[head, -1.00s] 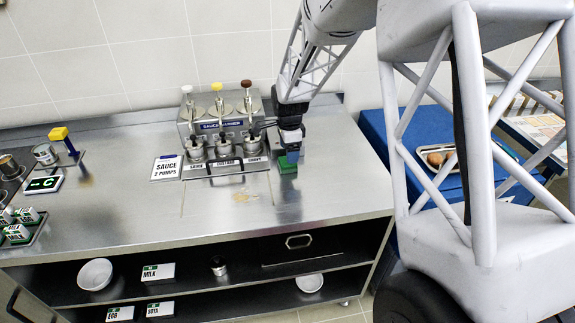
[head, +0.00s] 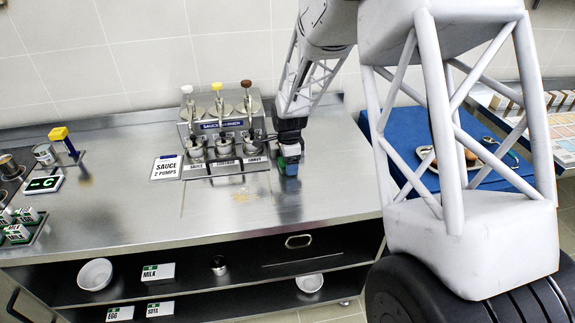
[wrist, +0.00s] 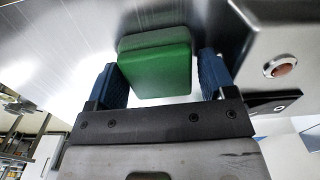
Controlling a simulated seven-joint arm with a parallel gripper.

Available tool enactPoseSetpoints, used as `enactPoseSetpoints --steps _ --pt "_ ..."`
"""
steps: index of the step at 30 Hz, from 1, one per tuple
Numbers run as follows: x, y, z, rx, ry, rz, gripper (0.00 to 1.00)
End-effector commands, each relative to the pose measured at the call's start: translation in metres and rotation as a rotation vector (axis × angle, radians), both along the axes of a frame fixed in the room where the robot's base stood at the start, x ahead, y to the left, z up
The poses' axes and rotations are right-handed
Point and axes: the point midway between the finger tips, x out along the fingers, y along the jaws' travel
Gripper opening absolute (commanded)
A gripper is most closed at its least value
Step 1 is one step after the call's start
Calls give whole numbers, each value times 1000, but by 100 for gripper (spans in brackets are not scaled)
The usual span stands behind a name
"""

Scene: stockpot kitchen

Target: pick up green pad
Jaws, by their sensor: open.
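The green pad (wrist: 157,62) is a small block with rounded edges. In the wrist view it lies between the two blue fingers of my gripper (wrist: 160,74). A narrow gap shows at the right finger; I cannot tell if the left finger touches it. In the head view my gripper (head: 289,160) is low over the steel counter, right of the sauce dispenser, with its fingers open around the pad. They hide most of the pad from that camera.
The sauce dispenser (head: 222,118) with three pumps stands close to the left of my gripper. The counter (head: 335,185) is clear to the right. A blue table (head: 400,160) with a tray is beyond it.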

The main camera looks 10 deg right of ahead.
Motion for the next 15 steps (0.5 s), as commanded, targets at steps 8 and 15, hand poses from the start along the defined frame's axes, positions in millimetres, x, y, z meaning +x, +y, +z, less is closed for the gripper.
enactPoseSetpoints --steps 8,15 --pt "0 0 0 0 0 0 77" --pt "0 0 0 0 0 0 52"
